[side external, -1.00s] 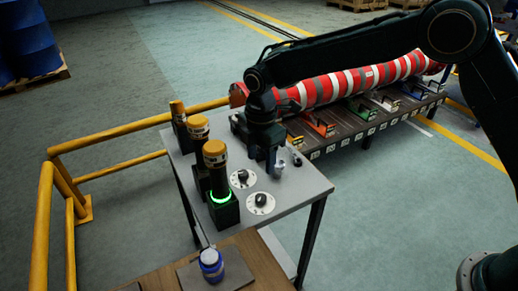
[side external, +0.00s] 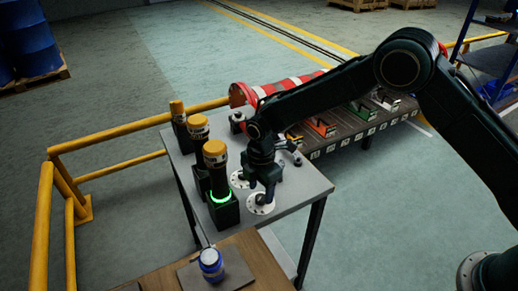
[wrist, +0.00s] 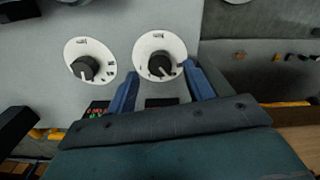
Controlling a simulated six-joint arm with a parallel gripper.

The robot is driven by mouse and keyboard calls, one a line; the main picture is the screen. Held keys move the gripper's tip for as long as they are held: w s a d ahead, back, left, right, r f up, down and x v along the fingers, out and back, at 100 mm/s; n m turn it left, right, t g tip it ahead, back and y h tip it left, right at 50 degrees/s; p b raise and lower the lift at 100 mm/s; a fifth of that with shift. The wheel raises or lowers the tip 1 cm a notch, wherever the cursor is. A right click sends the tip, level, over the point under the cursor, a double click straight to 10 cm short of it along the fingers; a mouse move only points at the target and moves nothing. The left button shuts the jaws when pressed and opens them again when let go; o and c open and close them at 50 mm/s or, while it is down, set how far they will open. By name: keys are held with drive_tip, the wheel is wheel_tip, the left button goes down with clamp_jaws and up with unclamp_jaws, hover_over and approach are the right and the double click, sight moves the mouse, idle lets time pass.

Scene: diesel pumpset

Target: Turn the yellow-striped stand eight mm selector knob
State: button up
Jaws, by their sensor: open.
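Two black selector knobs on round white dials sit on the grey table top. In the wrist view one knob (wrist: 160,65) is ahead of and between my blue fingertips, and the other knob (wrist: 84,68) is to the left. In the side view my gripper (side external: 262,197) is low over the nearer dial (side external: 261,209) and hides its knob. The farther dial (side external: 238,180) is partly covered by my wrist. I cannot tell contact with the knob. The dial markings are too small to read.
Several black stands with yellow caps line the table's left side; the nearest (side external: 215,172) has a glowing green ring. A blue jar (side external: 210,262) sits on the lower wooden bench. Yellow railings (side external: 110,135) are left. A red-and-white striped cylinder (side external: 290,88) lies behind. The table's right front is clear.

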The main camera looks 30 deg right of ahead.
sight(261, 200)
drive_tip(key=shift+f, duration=1.25)
drive_tip(key=c, duration=1)
